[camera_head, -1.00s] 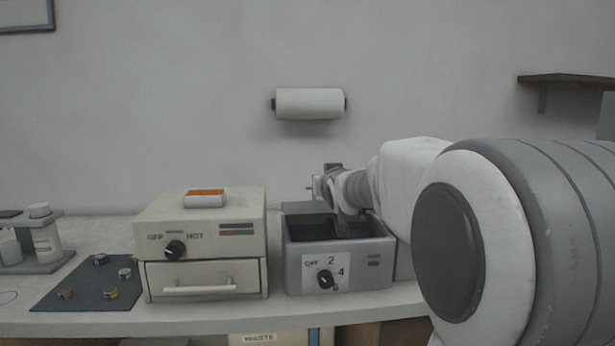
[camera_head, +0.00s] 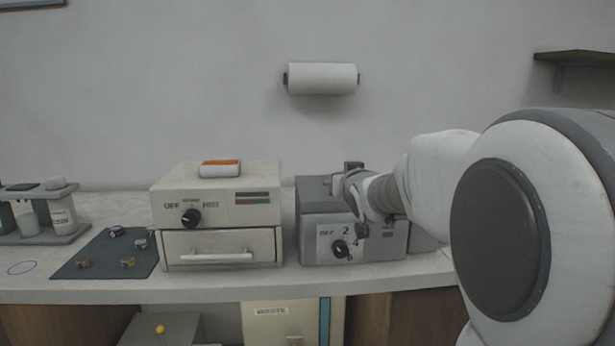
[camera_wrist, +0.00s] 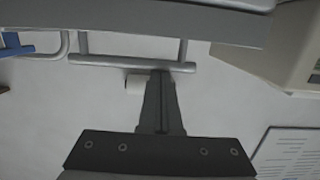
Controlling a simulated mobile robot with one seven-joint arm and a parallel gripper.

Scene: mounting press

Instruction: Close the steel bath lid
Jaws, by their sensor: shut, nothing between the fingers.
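The steel bath (camera_head: 318,243) is a grey box with a numbered dial on its front, right of centre on the bench in the head view. In the wrist view the shut fingers (camera_wrist: 160,76) are close to a grey bar handle (camera_wrist: 105,60); contact is unclear.
A beige heater (camera_head: 220,215) with a drawer stands left of the bath. A dark mat (camera_head: 105,254) with several small pieces and a bottle rack (camera_head: 45,238) lie further left. A paper roll (camera_head: 322,78) hangs on the wall. My arm fills the right side.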

